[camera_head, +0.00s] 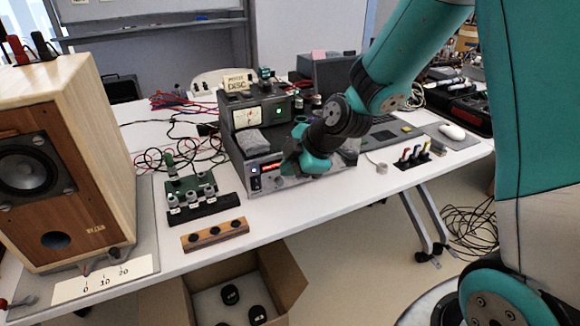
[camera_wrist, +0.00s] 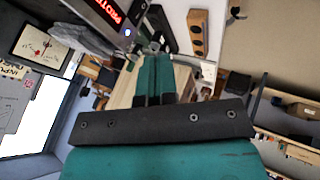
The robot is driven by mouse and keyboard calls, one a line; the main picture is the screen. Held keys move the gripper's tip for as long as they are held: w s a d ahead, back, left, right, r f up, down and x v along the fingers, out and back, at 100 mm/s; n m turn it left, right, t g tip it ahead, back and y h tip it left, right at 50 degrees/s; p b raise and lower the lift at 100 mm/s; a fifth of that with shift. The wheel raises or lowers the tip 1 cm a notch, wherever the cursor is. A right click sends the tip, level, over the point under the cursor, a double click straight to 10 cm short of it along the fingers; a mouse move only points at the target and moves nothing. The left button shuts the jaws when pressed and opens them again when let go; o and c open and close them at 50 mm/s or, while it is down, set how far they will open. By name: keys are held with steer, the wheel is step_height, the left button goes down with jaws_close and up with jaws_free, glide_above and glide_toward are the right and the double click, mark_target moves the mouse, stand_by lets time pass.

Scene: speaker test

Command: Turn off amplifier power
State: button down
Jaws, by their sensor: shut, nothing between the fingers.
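The amplifier (camera_head: 262,192) is a grey box on the white table, with smaller devices on top. Its front has a red lit display (camera_head: 271,166) near the left end, and the lit red text also shows in the wrist view (camera_wrist: 108,11). A small glowing round button (camera_wrist: 127,33) sits beside that text in the wrist view. My gripper (camera_wrist: 154,62) is shut and empty, its teal fingers together. In the head view my gripper (camera_head: 290,166) is in front of the amplifier, just right of the display, and hides part of the panel. I cannot tell whether it touches.
A wooden speaker (camera_head: 110,160) stands at the left. A wooden block with dark holes (camera_head: 214,234) and a black strip with several knobs (camera_head: 200,208) lie before the amplifier. Loose cables cover the table behind. An open cardboard box (camera_head: 290,270) is on the floor below.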

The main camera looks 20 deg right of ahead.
mark_target(256, 184)
steer(key=shift+s+f+g, duration=0.2)
steer(key=shift+f+g, duration=0.1)
steer(key=shift+f, duration=0.45)
steer(key=shift+f, duration=0.1)
steer(key=x, duration=1)
steer(key=shift+w+a+f, duration=0.1)
steer(key=shift+w, duration=0.1)
steer(key=shift+w+p, duration=0.3)
steer(key=shift+w, duration=0.95)
steer(key=shift+w+f, duration=0.1)
steer(key=shift+w, duration=0.45)
